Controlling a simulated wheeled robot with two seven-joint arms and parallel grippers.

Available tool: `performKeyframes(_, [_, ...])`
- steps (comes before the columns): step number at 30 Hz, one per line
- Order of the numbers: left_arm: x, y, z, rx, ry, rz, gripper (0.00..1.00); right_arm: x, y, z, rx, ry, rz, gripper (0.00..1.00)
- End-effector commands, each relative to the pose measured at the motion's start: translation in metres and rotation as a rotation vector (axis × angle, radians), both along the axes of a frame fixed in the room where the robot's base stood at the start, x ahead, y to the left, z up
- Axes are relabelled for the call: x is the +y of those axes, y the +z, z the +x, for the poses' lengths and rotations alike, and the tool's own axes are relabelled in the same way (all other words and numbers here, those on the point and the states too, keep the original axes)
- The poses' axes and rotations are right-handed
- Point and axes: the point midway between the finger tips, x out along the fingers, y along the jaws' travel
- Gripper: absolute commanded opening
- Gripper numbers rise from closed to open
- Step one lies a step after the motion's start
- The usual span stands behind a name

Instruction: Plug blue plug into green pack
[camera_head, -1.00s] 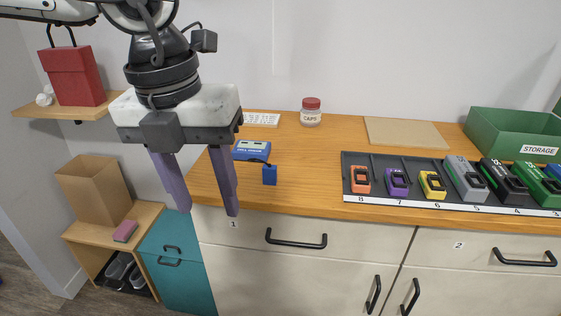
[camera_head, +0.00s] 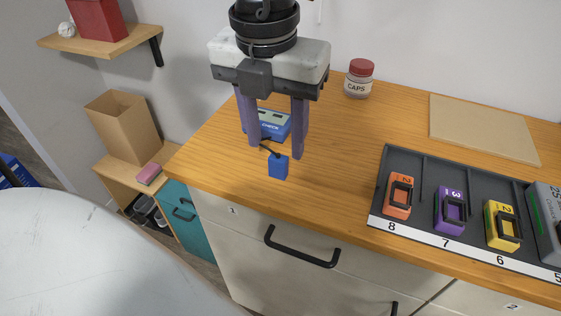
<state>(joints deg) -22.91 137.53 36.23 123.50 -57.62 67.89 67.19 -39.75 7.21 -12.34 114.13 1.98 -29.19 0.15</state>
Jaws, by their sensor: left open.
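The blue plug (camera_head: 278,167) is a small blue block on the wooden counter near its front edge. A dark cable runs from it towards a blue device (camera_head: 271,122) marked CHECK. My left gripper (camera_head: 276,152) points down with its two purple fingers apart and empty. In the picture its fingertips are just behind and above the plug, and its fingers partly cover the blue device. Contact with the plug cannot be told. No green pack shows in the head view now. My right gripper is not in view.
A dark rack (camera_head: 408,158) at the right holds an orange pack (camera_head: 399,196), a purple pack (camera_head: 450,210), a yellow pack (camera_head: 502,226) and part of a grey one. A CAPS jar (camera_head: 358,80) and a tan board (camera_head: 490,130) stand behind. The counter between plug and rack is clear.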

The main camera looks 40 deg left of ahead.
Motion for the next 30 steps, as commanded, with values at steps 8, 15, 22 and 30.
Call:
performKeyframes(8, [0.0, -0.033, 0.003, 0.007, -0.001, -0.002, 0.45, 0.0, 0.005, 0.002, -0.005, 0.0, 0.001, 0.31])
performKeyframes(15, [0.001, -0.054, 0.007, 0.001, 0.0, -0.001, 0.45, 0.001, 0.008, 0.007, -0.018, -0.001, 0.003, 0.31])
performKeyframes(22, [0.001, -0.054, 0.007, 0.0, 0.0, -0.001, 0.39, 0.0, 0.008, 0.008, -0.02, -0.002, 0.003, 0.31])
performKeyframes(30, [0.001, -0.054, 0.007, 0.0, 0.0, -0.001, 0.02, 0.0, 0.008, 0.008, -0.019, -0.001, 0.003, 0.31])
